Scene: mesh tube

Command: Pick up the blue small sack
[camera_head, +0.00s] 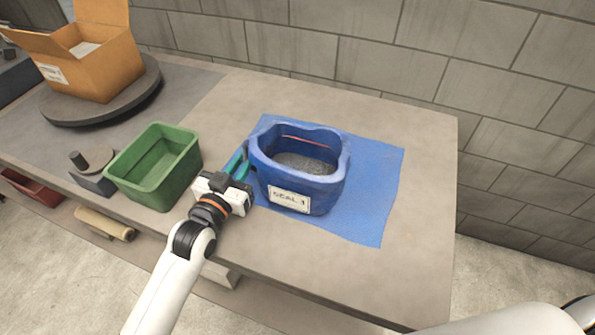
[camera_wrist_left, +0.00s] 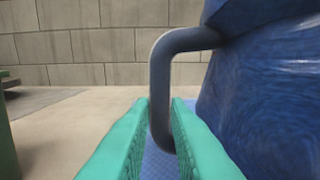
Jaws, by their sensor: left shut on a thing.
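The blue small sack (camera_head: 328,182) stands upright on a blue mat (camera_head: 377,183), its top open with grey grainy material (camera_head: 303,163) inside. A white label reading "SEAL 1" is on its front. My left gripper (camera_head: 240,163) is at the sack's left side. In the left wrist view, the green fingers (camera_wrist_left: 160,120) are shut around the lower part of a dark grey handle (camera_wrist_left: 160,80) that sticks out from the blue sack (camera_wrist_left: 262,95). The sack appears to rest on the mat. My right gripper is not in view; only part of that arm shows at the lower right.
A green bin (camera_head: 155,178) stands close to the left of my left gripper. A cardboard box (camera_head: 105,67) sits on a dark round turntable (camera_head: 135,100) at the back left. The table (camera_head: 430,150) is clear to the right of the mat, with a block wall behind.

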